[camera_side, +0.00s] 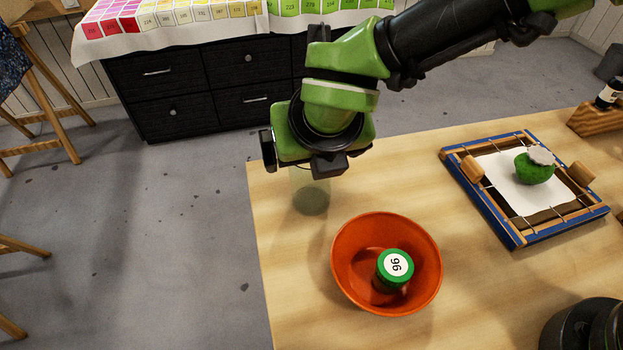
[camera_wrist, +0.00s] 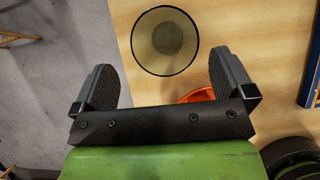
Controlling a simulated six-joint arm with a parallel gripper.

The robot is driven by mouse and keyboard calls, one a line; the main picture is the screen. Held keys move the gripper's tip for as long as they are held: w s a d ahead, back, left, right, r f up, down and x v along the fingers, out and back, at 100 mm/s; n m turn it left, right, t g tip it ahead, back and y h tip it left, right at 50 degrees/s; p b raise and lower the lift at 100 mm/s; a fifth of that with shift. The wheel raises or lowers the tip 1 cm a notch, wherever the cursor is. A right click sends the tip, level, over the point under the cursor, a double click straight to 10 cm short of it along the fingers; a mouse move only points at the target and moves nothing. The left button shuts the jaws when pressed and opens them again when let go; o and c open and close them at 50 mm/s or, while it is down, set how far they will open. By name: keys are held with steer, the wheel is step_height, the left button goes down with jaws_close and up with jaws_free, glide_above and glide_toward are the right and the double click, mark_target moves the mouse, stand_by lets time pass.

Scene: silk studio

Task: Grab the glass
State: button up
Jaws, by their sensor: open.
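The glass (camera_side: 311,196) is a clear, see-through cup standing upright near the left edge of the table. My gripper's body hides its upper part in the side view. In the wrist view the round rim of the glass (camera_wrist: 165,41) shows ahead of the fingers, roughly between their lines. My gripper (camera_wrist: 165,72) is open, with its two dark fingers spread apart and nothing between them. In the side view my gripper (camera_side: 318,165) hangs just above and behind the glass; I cannot tell whether they touch.
A blue-edged wooden frame (camera_side: 515,240) with a white sheet and a green round object (camera_side: 534,170) lies to the right. The table's left edge is near the glass.

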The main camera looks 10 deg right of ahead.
steer(key=x, duration=0.5)
steer(key=shift+w+d+f, duration=0.15)
steer(key=shift+d+f, duration=0.05)
steer(key=shift+d, duration=0.1)
steer(key=c, duration=1.3)
